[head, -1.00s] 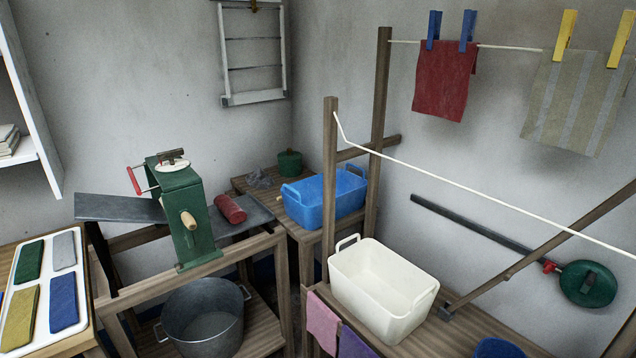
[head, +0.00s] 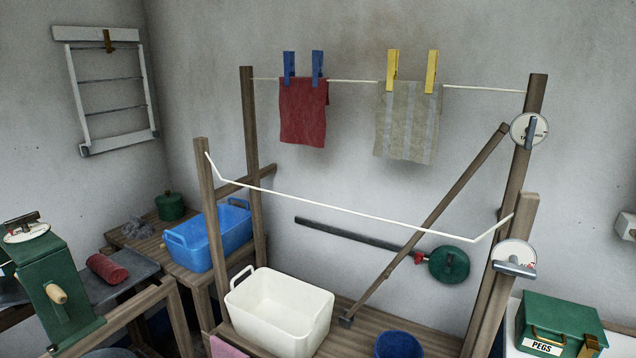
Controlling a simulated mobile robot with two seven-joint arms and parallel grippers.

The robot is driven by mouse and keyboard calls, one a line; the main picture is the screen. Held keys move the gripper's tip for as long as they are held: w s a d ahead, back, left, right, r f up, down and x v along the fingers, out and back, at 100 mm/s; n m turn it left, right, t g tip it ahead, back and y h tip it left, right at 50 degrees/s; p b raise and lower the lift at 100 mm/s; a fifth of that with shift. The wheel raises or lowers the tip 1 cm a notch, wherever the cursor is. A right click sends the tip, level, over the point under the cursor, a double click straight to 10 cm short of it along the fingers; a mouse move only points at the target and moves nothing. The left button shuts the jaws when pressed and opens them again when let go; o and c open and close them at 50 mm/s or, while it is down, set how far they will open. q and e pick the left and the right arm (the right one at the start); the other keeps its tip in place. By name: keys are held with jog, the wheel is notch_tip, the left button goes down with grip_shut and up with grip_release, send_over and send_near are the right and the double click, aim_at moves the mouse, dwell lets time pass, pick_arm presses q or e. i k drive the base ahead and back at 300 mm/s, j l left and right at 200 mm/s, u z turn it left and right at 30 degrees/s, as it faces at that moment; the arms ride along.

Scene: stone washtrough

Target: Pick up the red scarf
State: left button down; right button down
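A red cloth (head: 303,112) hangs flat from the back line, held by two blue pegs (head: 303,67). A rolled red bundle (head: 107,268), which looks like cloth, lies on the grey board (head: 128,283) beside the green mangle (head: 58,291) at the left. I cannot tell from the picture which of the two is the scarf. Neither of my grippers shows in the head view.
A striped grey cloth (head: 408,122) hangs from yellow pegs. A blue basin (head: 208,236), a slanted wooden brace (head: 430,220) and a green PEGS box (head: 558,325) stand around.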

aim_at(110, 272)
jog(key=u, duration=1.35)
jog(key=i+l+z, duration=0.15)
jog(key=i+z, duration=0.55)
jog(key=z, duration=0.2)
